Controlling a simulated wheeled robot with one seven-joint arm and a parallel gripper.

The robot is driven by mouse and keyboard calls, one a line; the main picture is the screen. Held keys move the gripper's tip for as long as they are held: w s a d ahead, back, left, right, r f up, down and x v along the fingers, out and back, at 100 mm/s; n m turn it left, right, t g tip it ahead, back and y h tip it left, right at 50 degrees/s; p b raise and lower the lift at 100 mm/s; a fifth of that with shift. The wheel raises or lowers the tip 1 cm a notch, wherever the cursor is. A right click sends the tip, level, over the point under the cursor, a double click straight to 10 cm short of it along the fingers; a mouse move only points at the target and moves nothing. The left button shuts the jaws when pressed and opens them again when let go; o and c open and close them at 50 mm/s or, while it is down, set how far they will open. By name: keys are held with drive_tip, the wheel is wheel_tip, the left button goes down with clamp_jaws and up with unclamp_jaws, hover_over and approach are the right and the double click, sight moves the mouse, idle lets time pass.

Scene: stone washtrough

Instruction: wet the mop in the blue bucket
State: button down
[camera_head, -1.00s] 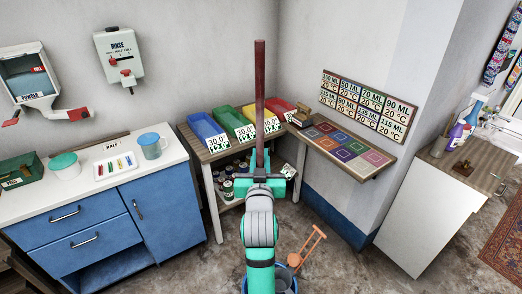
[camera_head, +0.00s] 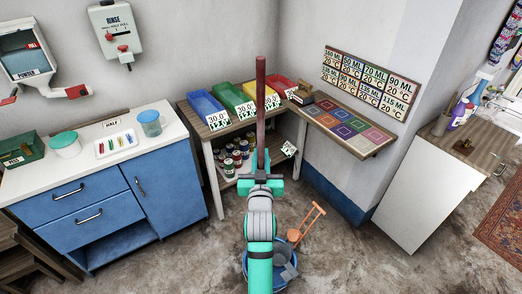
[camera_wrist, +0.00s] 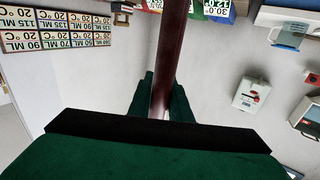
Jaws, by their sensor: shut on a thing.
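My gripper (camera_head: 261,181) is shut on a dark red-brown mop handle (camera_head: 261,95), which stands upright in the head view. The handle also shows in the wrist view (camera_wrist: 170,55), running up between the fingers (camera_wrist: 163,100). The mop head is not visible. The blue bucket (camera_head: 248,268) stands on the floor at the bottom of the head view, partly hidden behind my arm. It has a grey insert and an orange lever handle (camera_head: 308,222) slanting up to the right.
A blue cabinet (camera_head: 150,195) with a white top stands at left. A small table with coloured bins (camera_head: 203,103) is behind the mop handle. A wall shelf with coloured squares (camera_head: 350,128) and a white cabinet (camera_head: 425,190) are at right. The floor right of the bucket is clear.

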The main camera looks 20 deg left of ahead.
wheel_tip(320, 180, down, 20)
idle(1.5)
idle(1.7)
drive_tip(key=shift+r, duration=0.1)
idle(0.5)
drive_tip(key=shift+r, duration=14.45)
